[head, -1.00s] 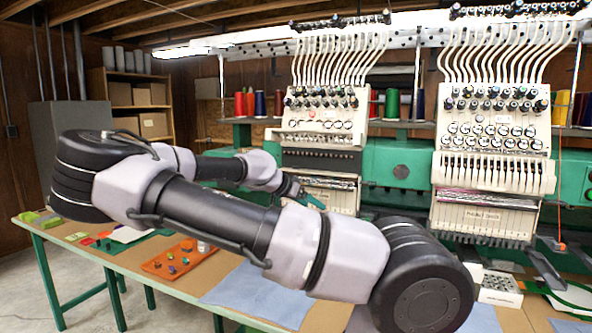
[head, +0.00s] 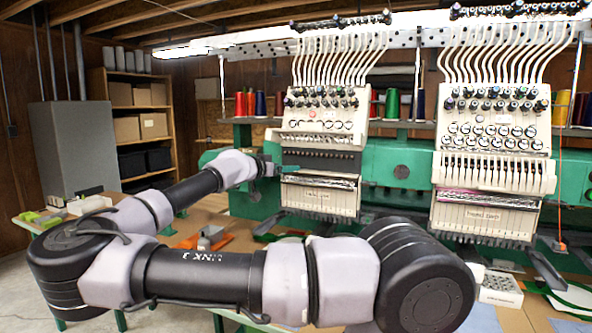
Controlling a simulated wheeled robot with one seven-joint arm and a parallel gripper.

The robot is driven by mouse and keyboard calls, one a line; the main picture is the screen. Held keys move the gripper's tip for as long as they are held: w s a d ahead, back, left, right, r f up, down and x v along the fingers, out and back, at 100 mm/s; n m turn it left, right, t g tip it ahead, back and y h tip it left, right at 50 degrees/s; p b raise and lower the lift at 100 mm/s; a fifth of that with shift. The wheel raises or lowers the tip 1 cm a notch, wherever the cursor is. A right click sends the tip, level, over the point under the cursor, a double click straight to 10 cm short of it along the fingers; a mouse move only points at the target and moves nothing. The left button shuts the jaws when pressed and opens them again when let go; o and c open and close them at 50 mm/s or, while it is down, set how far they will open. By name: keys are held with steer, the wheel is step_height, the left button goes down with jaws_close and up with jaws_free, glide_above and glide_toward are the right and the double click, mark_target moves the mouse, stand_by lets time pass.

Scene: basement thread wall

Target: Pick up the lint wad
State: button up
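I cannot make out a lint wad in the head view; it may be hidden behind my arm or too small to tell. My gripper (head: 268,169) is at the far end of my arm, raised above the table in front of the left embroidery head (head: 322,150). Its greenish tip is small and blends with the green machine body behind it. I cannot tell whether it is open or shut, or whether it holds anything.
The work table (head: 215,205) runs along the machine, largely covered by my arm. An orange tray (head: 187,243) shows partly behind it. Green blocks (head: 30,216) lie at the table's left end. A white perforated box (head: 501,290) stands at the right, beneath the right embroidery head (head: 492,150).

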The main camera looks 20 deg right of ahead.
steer(key=x, duration=0.4)
steer(key=shift+d, duration=0.2)
jaws_close()
